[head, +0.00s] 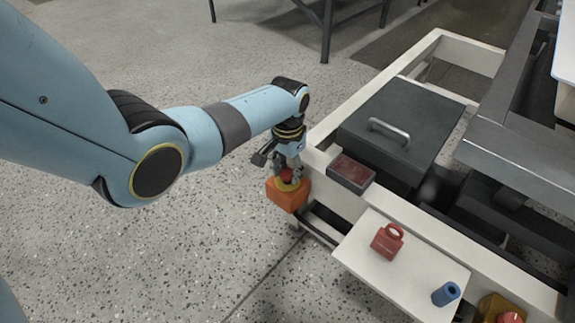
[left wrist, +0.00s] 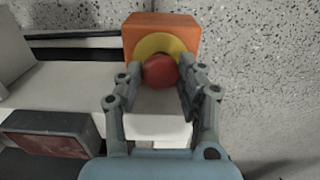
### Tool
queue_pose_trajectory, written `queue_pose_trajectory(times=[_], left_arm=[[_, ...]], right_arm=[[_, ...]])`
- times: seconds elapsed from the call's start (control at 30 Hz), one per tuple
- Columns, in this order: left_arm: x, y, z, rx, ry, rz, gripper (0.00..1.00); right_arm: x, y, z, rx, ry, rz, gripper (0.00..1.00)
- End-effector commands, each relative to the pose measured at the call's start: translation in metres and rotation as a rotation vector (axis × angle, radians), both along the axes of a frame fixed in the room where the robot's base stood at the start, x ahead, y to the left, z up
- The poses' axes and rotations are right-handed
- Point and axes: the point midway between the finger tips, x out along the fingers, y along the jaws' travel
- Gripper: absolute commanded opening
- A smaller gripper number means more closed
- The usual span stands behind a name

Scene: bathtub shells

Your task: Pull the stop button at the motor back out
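The stop button is a red mushroom head (left wrist: 160,70) on a yellow disc, on the end of an orange box (left wrist: 160,28). In the head view the orange box (head: 284,196) is fixed at the near left corner of the white frame. My left gripper (head: 289,172) reaches down over it. In the left wrist view the fingers of my left gripper (left wrist: 162,80) stand on both sides of the red head, close against it, and look shut on it. Whether the head is pushed in or out is hard to tell. My right gripper is not in view.
A dark box with a handle (head: 400,130) sits in the white frame (head: 325,125). Beside my gripper is a dark red-topped block (head: 351,173). A white shelf (head: 375,262) holds a red padlock (head: 387,242) and a blue cylinder (head: 446,294). Speckled floor is free at left.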

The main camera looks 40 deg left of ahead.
Motion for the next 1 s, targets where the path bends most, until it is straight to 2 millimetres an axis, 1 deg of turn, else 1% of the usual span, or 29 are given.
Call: queue_pose_trajectory(times=[0.03, 0.1, 0.2, 0.37, 0.63, 0.67, 0.7, 0.83, 1.0], left_arm=[[0.0, 0.0005, 0.0001, 0.001, 0.0, 0.0, 0.25], [0.0, 0.0005, 0.0001, 0.001, 0.0, 0.0, 0.16], [0.0002, 0.0007, 0.0001, 0.001, 0.0, 0.0, 0.05], [0.0003, 0.0009, 0.0015, 0.002, -0.001, 0.0, 0.05], [0.0007, 0.0011, 0.0093, 0.002, -0.001, 0.0, 0.05], [0.0005, 0.0011, 0.0084, 0.002, -0.001, 0.0, 0.4], [0.0004, 0.0011, 0.0076, 0.002, -0.001, 0.0, 0.45], [0.0001, 0.0009, 0.007, 0.002, 0.0, 0.0, 0.62], [0.0001, 0.0007, 0.007, 0.001, 0.0, 0.0, 0.62]], right_arm=[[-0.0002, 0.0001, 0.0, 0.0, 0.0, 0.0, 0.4], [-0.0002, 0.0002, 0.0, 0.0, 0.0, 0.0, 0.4], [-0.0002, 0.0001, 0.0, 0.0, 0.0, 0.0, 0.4], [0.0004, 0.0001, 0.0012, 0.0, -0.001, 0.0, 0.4], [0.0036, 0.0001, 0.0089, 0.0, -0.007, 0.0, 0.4], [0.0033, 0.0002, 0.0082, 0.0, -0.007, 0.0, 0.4], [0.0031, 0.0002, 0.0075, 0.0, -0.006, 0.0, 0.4], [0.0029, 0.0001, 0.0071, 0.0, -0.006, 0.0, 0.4], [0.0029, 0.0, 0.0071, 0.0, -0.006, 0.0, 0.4]])
